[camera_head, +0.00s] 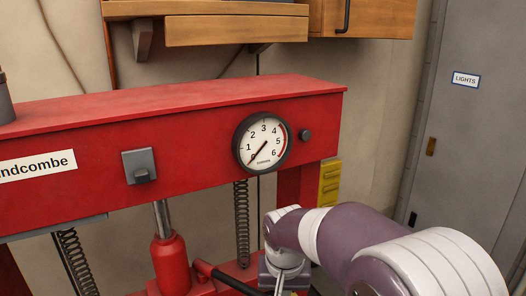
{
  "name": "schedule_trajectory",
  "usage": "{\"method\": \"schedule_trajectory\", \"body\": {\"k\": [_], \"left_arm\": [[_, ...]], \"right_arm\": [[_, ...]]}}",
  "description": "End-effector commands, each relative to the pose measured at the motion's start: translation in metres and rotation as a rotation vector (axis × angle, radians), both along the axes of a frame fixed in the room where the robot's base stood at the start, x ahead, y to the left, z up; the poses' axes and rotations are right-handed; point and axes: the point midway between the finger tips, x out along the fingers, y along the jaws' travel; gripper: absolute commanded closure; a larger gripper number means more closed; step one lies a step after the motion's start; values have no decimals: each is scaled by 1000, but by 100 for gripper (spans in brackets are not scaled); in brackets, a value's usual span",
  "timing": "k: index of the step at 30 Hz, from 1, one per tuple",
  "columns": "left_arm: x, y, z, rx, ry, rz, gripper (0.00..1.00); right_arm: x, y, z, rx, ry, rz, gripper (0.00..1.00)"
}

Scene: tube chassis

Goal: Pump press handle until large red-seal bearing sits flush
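The red hydraulic press has a red bottle jack (170,264) at the bottom, under its crossbeam (90,120). A dark press handle (236,284) slopes down to the right from a red socket beside the jack. My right arm comes in from the right, and its gripper (284,288) is at the bottom edge, at or close to the handle. Its fingertips are cut off, so I cannot tell whether it is shut on the handle. The round pressure gauge (262,143) has its needle near 0. The red-seal bearing is not in view. My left gripper is not in view.
A grey bracket (140,166) and a dark knob (305,135) sit on the crossbeam. Coil springs (242,225) hang below it. A yellow block (330,182) is at its right end. Wooden drawers (237,30) are above. A grey door (470,150) stands at right.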

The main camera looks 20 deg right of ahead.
Motion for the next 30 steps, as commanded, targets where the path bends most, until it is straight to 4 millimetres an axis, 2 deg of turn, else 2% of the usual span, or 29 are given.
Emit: {"method": "schedule_trajectory", "body": {"k": [1, 30], "left_arm": [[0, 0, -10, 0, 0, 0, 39], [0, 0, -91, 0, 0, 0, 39]], "right_arm": [[0, 0, -11, 0, 1, 0, 100], [0, 0, -118, 0, 2, 0, 100]]}}
